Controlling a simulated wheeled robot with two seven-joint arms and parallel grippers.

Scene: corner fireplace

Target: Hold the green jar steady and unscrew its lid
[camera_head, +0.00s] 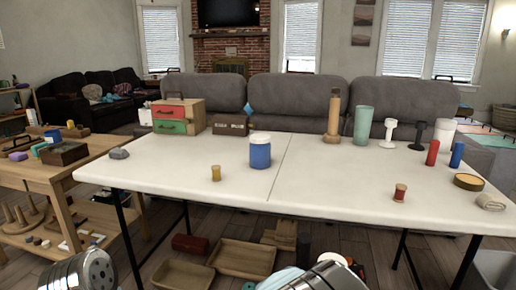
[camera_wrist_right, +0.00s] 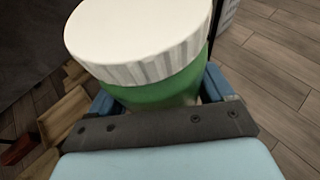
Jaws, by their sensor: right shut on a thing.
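The green jar (camera_wrist_right: 165,92) fills the top of the right wrist view. Its ribbed white lid (camera_wrist_right: 140,38) sits on top of it. My right gripper (camera_wrist_right: 158,97) is shut on the green jar, with a blue finger on each side of the green body below the lid. The jar's lower part is hidden behind the gripper. In the head view the green jar does not show; only parts of my arms show at the bottom edge. My left gripper is not in either view.
A white folding table (camera_head: 330,185) holds a blue jar with a white lid (camera_head: 260,152), a drawer box (camera_head: 179,117), spools and cylinders. Its front middle is mostly clear. A wooden side table (camera_head: 100,160) stands left. Wooden trays (camera_head: 245,258) lie on the floor below.

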